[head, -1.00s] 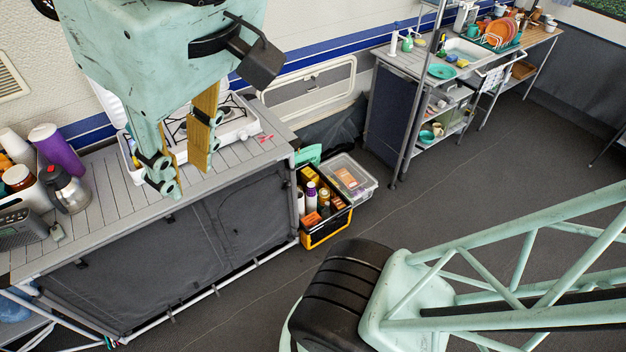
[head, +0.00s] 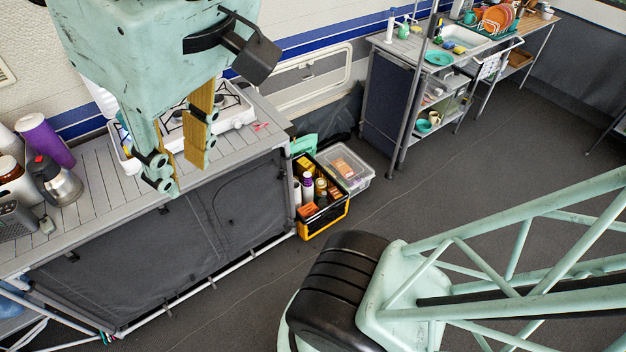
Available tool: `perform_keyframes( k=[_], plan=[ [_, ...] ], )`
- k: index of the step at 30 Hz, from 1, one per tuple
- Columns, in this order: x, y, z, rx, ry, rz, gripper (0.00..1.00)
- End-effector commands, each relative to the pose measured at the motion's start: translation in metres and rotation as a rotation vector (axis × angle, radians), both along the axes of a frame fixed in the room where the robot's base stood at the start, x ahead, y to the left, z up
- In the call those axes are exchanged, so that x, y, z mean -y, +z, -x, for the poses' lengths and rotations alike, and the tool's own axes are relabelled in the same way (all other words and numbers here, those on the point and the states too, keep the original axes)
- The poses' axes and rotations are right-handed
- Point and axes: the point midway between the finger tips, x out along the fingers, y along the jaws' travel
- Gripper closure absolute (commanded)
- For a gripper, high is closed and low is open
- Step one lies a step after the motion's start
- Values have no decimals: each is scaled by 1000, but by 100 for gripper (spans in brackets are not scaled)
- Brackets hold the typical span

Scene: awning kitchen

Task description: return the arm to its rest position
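My gripper (head: 178,138) hangs at the upper left of the head view, pale green with wooden-looking finger pads. Its fingers point down and stand apart, with nothing visible between them. In the picture it overlaps the grey slatted counter (head: 88,205) and the white stove (head: 232,112); its height above them is hard to tell. The lattice link of my arm (head: 510,275) and a black joint cover (head: 340,290) show at the lower right.
A steel jug (head: 60,184) and a purple cup (head: 45,138) stand on the counter at left. A black-and-yellow crate (head: 322,218) and a clear box (head: 350,172) sit on the floor. A sink unit (head: 465,48) stands at the back right. Open dark floor (head: 440,180) lies between.

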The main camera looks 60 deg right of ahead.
Motion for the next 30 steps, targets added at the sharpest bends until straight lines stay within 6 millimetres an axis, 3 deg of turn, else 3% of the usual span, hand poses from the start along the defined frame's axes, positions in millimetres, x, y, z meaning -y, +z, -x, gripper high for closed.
perform_keyframes(
  k=[1,18,30],
  plan=[
    [0,-16,3,-7,-4,-3,76],
    [0,-83,4,-7,-4,-1,76],
    [0,-118,4,-6,-3,-1,76]
  ],
)
